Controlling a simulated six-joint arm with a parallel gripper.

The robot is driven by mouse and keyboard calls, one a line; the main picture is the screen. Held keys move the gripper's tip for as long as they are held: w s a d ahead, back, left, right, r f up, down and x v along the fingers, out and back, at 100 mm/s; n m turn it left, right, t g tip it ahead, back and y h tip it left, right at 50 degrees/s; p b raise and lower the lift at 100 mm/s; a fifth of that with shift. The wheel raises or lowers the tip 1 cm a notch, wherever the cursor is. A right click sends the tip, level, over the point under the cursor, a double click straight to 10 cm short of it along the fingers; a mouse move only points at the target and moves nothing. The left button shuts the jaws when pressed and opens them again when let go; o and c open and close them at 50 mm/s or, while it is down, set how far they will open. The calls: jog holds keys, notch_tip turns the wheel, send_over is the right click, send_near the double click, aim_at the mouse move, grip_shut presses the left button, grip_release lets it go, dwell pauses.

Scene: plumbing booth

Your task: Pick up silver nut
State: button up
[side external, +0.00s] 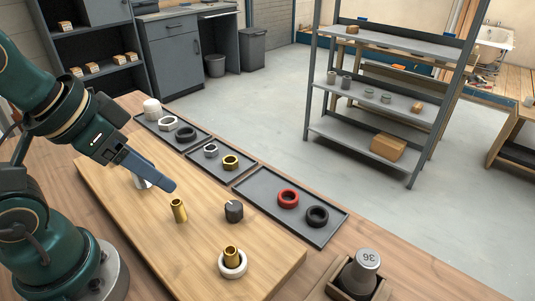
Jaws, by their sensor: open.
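A small silver nut (210,150) lies in the middle dark tray, beside a brass nut (231,162). A larger pale hex nut (168,123) lies in the far left tray; I cannot tell for sure whether it is metal or plastic. My gripper (170,186) is open and points down to the right above the wooden board, apart from the silver nut and nearer the camera. A silvery piece (143,182) on the board is partly hidden behind my gripper.
A brass tube (179,210), a dark knobbed cap (234,211) and a brass fitting in a white ring (232,262) stand on the board (130,215). Red (288,198) and black rings (317,216) lie in the right tray (262,208).

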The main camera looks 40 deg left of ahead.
jog(key=w+a+r+m+t, duration=0.1)
jog(key=w+a+m, duration=0.1)
jog(key=w, duration=0.6)
jog(key=w+a+r+m, duration=0.1)
jog(key=w+a+r, duration=0.1)
jog(key=w, duration=0.5)
jog(key=w+a+f+n, duration=0.1)
jog(key=a+f, duration=0.3)
jog(key=w+a+f+n+g, duration=0.1)
jog(key=w+a+f, duration=0.1)
jog(key=a+f, duration=0.2)
jog(key=w+a+f+g, duration=0.1)
jog(key=a+f, duration=0.3)
jog(key=f, duration=0.1)
jog(key=shift+w+a+n, duration=0.3)
jog(key=shift+a+n, duration=0.05)
jog(key=shift+n, duration=0.05)
jog(key=shift+s+a+f, duration=0.1)
jog(key=shift+a+f, duration=0.05)
jog(key=shift+f, duration=0.2)
jog(key=shift+x, duration=2.35)
